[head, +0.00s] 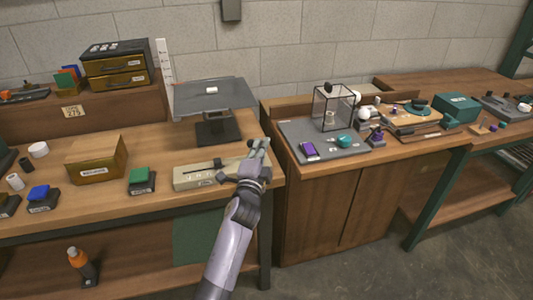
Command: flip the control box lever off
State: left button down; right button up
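A long, low beige box (205,176), which looks like the control box, lies near the front edge of the left wooden table. It has a dark slot along its top and small markings on its front. A small dark piece (217,163) stands up at the slot and may be the lever; its position is too small to read surely.
A green button block (140,176) and a tan box (97,158) stand left of the beige box. A grey platform on a dark stand (216,130) rises behind it. A second bench (340,190) with a grey mat and glass case is to the right.

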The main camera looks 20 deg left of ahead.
pick_arm(q)
jog(key=shift+s+a+r+n, duration=0.1)
jog(key=shift+s+a+n, duration=0.2)
jog(key=shift+s+a, duration=0.05)
jog(key=shift+s+a+r, duration=0.1)
jog(key=shift+s+a, duration=0.15)
jog(key=shift+a, duration=0.2)
jog(key=shift+s+a, duration=0.3)
jog(key=shift+a, duration=0.25)
